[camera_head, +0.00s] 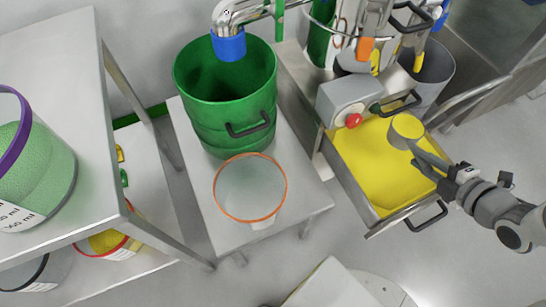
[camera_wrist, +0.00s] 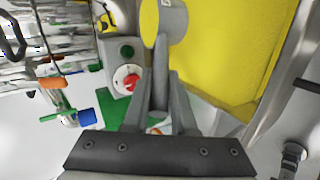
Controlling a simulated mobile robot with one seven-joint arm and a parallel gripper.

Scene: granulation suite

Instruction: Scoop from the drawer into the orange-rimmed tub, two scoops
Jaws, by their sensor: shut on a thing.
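My gripper (camera_head: 435,166) is shut on the handle of a grey scoop (camera_head: 405,130), over the far right part of the open drawer (camera_head: 392,219). The drawer holds a broad bed of yellow powder (camera_head: 375,172). The scoop's round cup shows yellow inside; I cannot tell whether its underside touches the powder. In the wrist view, the handle (camera_wrist: 161,68) runs up from between the fingers to the cup (camera_wrist: 165,22), cut by the top edge. The clear orange-rimmed tub (camera_head: 250,205) stands upright on a low grey table, left of the drawer, and looks empty.
A green drum (camera_head: 225,105) stands behind the tub, under a metal pipe with a blue end (camera_head: 229,46). A grey box with a red knob (camera_head: 353,120) sits at the drawer's back. A shelf at left holds a purple-rimmed tub (camera_head: 40,165). Floor lies between table and drawer.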

